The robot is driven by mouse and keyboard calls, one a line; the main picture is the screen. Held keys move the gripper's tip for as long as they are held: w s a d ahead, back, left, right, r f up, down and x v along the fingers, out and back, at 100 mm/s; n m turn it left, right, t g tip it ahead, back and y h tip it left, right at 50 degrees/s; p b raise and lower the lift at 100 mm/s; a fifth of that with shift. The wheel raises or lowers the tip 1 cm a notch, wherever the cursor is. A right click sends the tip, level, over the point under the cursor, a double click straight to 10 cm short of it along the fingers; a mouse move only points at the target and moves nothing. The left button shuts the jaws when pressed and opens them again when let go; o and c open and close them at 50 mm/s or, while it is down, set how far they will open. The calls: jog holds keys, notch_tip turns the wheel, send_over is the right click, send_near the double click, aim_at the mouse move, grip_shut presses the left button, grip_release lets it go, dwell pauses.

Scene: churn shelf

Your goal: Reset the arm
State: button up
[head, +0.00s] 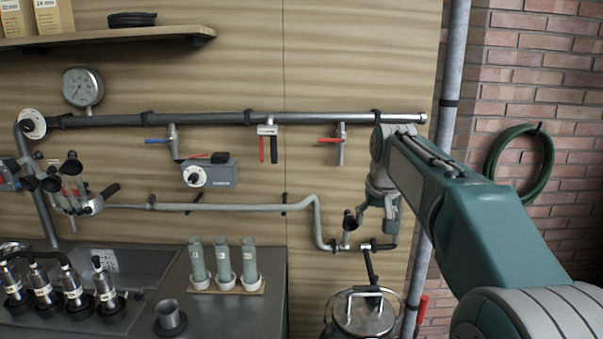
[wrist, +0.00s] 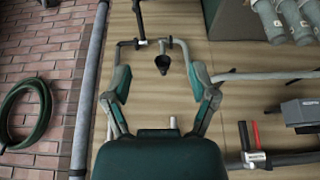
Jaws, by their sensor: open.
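My arm reaches in from the right of the head view, with my gripper (head: 379,230) hanging down at its far end, in front of the panel. In the wrist view my gripper (wrist: 162,78) has its two green fingers spread wide apart, with nothing between them. A small black funnel (wrist: 162,64) on the lower pipe shows beyond the gap between the fingers. In the head view this funnel (head: 349,220) is just left of the gripper. I cannot tell whether the fingers touch the pipe.
A lidded metal churn (head: 364,315) stands below the gripper. The upper pipe (head: 215,118) carries red and blue valve levers. Three grey-green tubes (head: 223,262) stand in a holder on the counter. A green hose (head: 541,175) hangs on the brick wall at right.

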jog(key=s+f, duration=0.2)
jog(key=s, duration=1.7)
jog(key=s+f+t, duration=0.1)
jog(key=s+f, duration=0.8)
jog(key=s, duration=0.5)
jog(key=shift+f, duration=0.2)
